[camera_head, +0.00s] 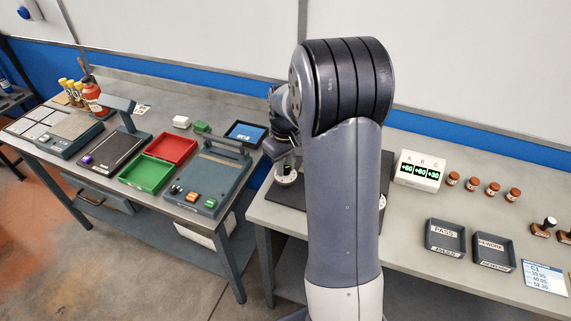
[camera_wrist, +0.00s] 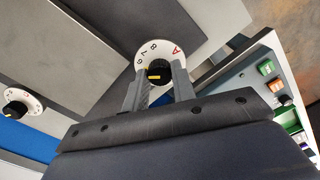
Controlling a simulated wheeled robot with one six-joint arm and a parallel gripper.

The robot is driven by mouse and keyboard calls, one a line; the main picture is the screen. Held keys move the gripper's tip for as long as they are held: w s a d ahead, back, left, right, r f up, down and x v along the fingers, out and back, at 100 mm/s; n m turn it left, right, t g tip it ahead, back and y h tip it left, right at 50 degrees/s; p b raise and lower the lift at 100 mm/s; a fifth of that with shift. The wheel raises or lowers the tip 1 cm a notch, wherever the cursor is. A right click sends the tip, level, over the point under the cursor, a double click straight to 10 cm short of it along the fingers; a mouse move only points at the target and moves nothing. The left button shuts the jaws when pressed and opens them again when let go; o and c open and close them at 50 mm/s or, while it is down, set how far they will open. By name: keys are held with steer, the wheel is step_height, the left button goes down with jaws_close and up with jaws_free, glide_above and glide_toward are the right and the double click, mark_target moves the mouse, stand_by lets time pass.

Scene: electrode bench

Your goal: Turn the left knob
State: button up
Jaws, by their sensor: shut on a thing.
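The left knob (camera_wrist: 159,71) is black with a yellow pointer mark and stands in a white dial marked A, with digits 6, 7 and 8 showing. In the wrist view my gripper (camera_wrist: 157,79) has one finger on each side of this knob and is shut on it. In the head view my gripper (camera_head: 285,163) is over the dial (camera_head: 287,181) at the left end of the dark panel, with the knob mostly hidden. A second white dial with a black knob (camera_wrist: 17,107) shows at the left of the wrist view; its letter is unclear.
A white readout box (camera_head: 419,171) shows A +60, B +60, C +30. Brown bottles (camera_head: 472,184), a PASS tray (camera_head: 445,237) and a REWORK tray (camera_head: 493,251) are to the right. My arm hides much of the panel. A teal device (camera_head: 208,178) stands on the left bench.

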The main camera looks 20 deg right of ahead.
mark_target(286, 168)
steer(key=shift+n, duration=1.3)
steer(key=o, duration=1)
steer(key=shift+r, duration=0.1)
step_height(286, 168, up, 11)
steer(key=shift+b, duration=0.3)
steer(key=shift+f, duration=0.3)
step_height(286, 168, down, 10)
steer(key=shift+f+p, duration=0.2)
steer(key=shift+p, duration=0.1)
steer(key=shift+f, duration=0.1)
